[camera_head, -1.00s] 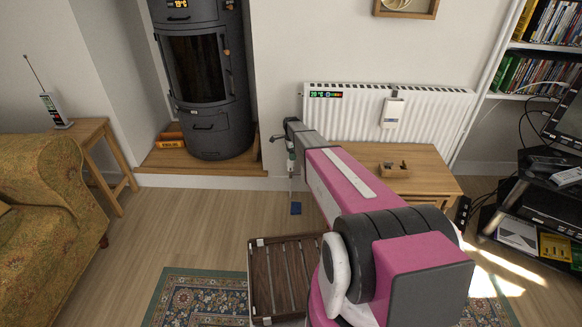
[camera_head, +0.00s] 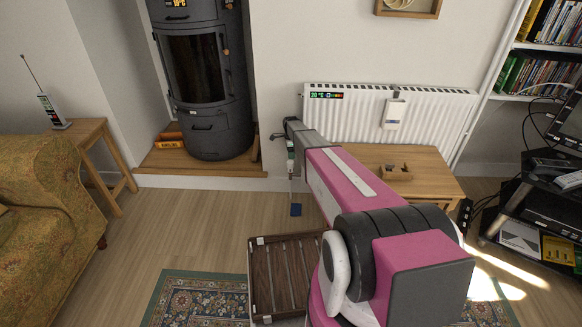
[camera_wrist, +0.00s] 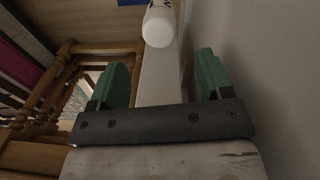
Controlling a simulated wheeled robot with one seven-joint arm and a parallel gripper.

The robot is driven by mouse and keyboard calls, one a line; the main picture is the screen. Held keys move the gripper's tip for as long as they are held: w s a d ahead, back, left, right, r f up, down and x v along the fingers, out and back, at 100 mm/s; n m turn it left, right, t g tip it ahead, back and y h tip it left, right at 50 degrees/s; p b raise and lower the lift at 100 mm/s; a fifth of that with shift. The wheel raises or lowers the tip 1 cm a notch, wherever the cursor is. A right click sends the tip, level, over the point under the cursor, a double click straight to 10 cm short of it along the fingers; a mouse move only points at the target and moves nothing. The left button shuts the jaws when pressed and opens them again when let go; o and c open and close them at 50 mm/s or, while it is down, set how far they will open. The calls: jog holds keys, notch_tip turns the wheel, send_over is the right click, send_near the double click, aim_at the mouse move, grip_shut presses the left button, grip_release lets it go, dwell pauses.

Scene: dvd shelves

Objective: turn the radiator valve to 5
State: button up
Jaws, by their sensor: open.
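The radiator valve head (camera_wrist: 158,26) is a white cylinder with dark marks on its end, at the top of the wrist view. It is beyond my fingertips, roughly in line with the gap between them and apart from both. My gripper (camera_wrist: 161,62) is open with two green-padded fingers and nothing between them. In the head view my gripper (camera_head: 291,160) hangs at the left end of the white radiator (camera_head: 345,120). I cannot make out the valve there. The number it is set to is not readable.
A wooden table (camera_head: 425,163) with a small wooden box (camera_head: 396,173) stands before the radiator. The wall (camera_wrist: 265,80) runs close along my gripper's right side in the wrist view. A dark stove (camera_head: 205,85) is on the left. A small blue object (camera_head: 295,209) is below my gripper.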

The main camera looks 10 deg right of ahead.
aim_at(291, 166)
jog(key=f, duration=1)
jog(key=shift+s, duration=0.2)
jog(key=c, duration=0.9)
